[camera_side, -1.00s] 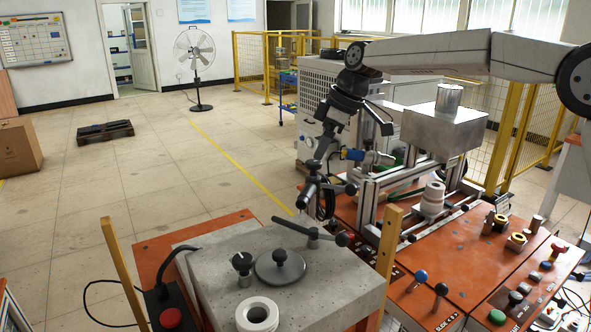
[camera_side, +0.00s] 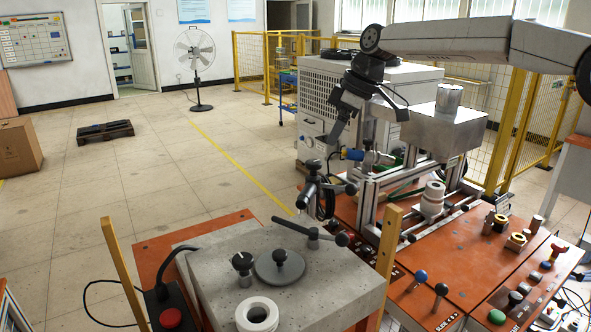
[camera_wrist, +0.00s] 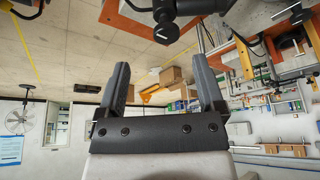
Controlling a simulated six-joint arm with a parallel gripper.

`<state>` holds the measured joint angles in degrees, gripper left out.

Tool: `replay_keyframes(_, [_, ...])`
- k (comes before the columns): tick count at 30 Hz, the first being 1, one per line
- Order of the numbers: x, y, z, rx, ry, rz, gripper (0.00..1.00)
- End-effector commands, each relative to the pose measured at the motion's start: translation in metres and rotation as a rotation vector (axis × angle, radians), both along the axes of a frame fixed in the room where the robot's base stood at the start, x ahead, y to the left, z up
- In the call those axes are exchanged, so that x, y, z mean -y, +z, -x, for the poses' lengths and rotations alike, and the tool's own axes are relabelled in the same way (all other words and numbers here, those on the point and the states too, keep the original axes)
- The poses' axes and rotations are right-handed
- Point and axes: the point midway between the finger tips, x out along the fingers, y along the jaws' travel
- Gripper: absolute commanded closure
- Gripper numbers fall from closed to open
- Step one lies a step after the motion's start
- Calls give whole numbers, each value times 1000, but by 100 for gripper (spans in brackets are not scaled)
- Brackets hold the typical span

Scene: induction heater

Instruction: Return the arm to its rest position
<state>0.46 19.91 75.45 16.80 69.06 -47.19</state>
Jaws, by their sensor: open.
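My gripper (camera_side: 335,131) hangs from the raised arm in the side view, above and behind the grey concrete-like block (camera_side: 215,262) and left of the metal box (camera_side: 440,130). In the wrist view my gripper (camera_wrist: 162,85) has its two dark fingers spread wide, with nothing between them. The fingers point towards a black clamp-like fixture (camera_wrist: 170,18) at the top of that view. The fingers look apart from it.
A black-handled post fixture (camera_side: 312,185) stands behind the block, close below my gripper. An aluminium frame (camera_side: 372,195) stands right of it. The orange bench (camera_side: 455,275) carries knobs and buttons. Open floor (camera_side: 130,185) lies to the left.

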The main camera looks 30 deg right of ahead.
Motion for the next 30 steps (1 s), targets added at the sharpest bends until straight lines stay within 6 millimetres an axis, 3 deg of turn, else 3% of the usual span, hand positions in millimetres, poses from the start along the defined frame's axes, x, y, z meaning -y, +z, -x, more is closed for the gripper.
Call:
replay_keyframes(8, [44, -46, 18, -39, -227, -30, 13])
replay_keyframes(15, [77, -96, 50, -79, -450, -46, 13])
replay_keyframes(23, [91, -148, 98, -124, -639, -32, 13])
replay_keyframes(30, [83, -194, 154, -158, -755, 4, 13])
